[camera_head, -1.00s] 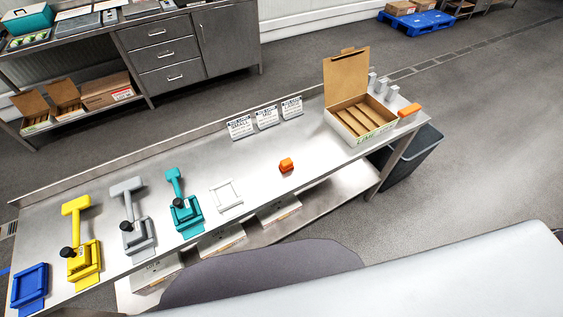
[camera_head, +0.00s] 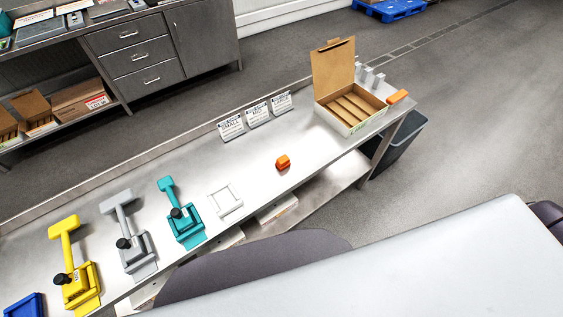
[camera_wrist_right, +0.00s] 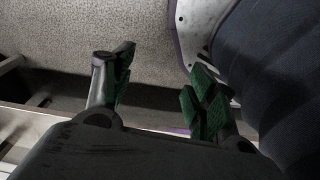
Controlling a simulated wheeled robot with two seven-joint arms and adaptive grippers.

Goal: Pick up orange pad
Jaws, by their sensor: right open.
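A small orange pad (camera_head: 283,162) lies on the steel table (camera_head: 310,187), right of a white square frame (camera_head: 225,201). A second orange piece (camera_head: 397,97) lies at the table's far right end beside the open cardboard box (camera_head: 350,112). My right gripper (camera_wrist_right: 155,88) shows in the right wrist view with its green-padded fingers apart and nothing between them. It is away from the orange pad, which does not show in that view. My left gripper is not in view.
Teal (camera_head: 181,215), grey (camera_head: 130,238) and yellow (camera_head: 74,270) presses stand on the left part of the table. Small sign cards (camera_head: 257,115) stand along the back edge. A dark bin (camera_head: 400,146) is beyond the right end. The table around the orange pad is clear.

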